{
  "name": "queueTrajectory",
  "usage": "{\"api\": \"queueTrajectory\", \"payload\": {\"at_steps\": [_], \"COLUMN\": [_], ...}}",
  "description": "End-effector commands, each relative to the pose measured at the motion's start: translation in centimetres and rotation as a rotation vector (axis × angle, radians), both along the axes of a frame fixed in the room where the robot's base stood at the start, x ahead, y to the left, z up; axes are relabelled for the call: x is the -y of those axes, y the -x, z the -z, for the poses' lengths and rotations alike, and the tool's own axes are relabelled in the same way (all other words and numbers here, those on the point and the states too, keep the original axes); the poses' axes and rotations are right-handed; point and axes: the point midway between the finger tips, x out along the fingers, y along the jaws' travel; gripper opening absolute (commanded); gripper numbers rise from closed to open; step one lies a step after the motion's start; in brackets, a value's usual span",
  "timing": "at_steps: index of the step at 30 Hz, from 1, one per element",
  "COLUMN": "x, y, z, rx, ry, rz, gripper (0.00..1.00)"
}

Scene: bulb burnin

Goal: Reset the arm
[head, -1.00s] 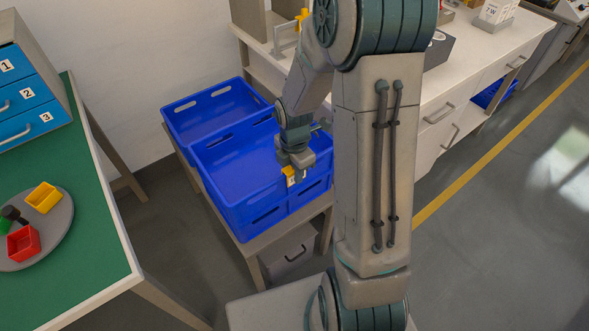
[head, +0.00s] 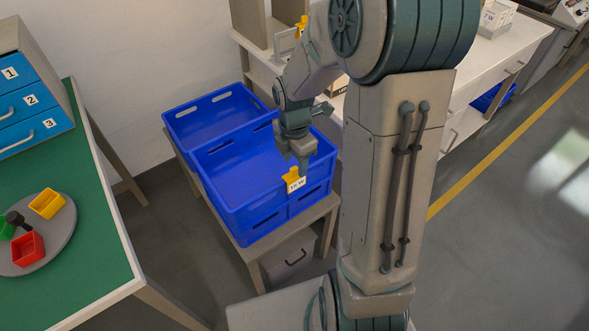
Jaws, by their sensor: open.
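My gripper (head: 302,165) hangs from my arm over the right part of the front blue crate, with its fingers pointing down. It is open, and I see nothing held between the fingers. Just below it, a yellow clip with a white label (head: 295,183) sits on the crate's near right rim. I cannot tell from this view how much space lies between the fingertips and the clip. My arm column hides part of the bench on the right.
The front blue crate (head: 232,200) and a rear blue crate (head: 205,112) stand on a low table. A green table (head: 85,255) at left holds a round grey tray (head: 62,232) with small coloured bins and a blue drawer unit (head: 28,100). A white bench (head: 515,45) stands at right. Floor is clear at far right.

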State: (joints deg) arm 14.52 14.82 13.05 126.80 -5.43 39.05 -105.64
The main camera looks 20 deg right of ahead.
Motion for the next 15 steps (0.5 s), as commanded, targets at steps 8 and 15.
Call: {"api": "queueTrajectory", "payload": {"at_steps": [8, 15], "x": [0.0, 0.0], "y": [-0.1, 0.0], "z": [-5.5, -6.9], "rx": [0.003, 0.0], "ry": [0.0, -0.001], "rz": [0.0, 0.0], "gripper": [0.5, 0.5]}}
